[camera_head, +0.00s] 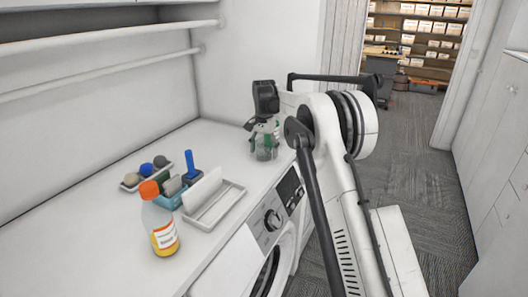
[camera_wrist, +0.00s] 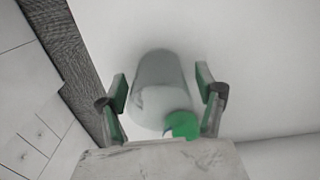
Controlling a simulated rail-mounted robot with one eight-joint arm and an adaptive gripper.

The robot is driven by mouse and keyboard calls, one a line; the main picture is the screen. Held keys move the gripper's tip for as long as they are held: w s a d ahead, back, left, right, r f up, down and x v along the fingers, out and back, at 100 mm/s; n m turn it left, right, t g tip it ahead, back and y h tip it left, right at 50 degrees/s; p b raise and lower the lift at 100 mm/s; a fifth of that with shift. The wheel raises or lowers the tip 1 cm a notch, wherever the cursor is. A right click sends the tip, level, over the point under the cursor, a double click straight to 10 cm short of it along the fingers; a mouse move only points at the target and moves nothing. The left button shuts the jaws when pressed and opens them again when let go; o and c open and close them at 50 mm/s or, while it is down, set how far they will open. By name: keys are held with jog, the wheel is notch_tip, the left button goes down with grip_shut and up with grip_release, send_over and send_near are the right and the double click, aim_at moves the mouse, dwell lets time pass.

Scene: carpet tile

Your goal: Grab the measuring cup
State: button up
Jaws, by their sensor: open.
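The measuring cup (camera_head: 264,153) appears as a clear, greyish vessel at the far end of the white counter, partly hidden by my gripper. In the wrist view the cup (camera_wrist: 158,72) lies between my two fingers, with a visible gap on each side. A green part (camera_wrist: 182,125) shows at its near side; I cannot tell whether it belongs to the cup. My gripper (camera_head: 264,135) is open, pointing down over the cup, with its green-padded fingers (camera_wrist: 163,92) on either side of it.
A washing machine (camera_head: 270,222) is below. Counter around the cup is clear.

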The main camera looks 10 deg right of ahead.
jog(key=shift+c, duration=0.2)
jog(key=c, duration=1)
jog(key=shift+o, duration=0.2)
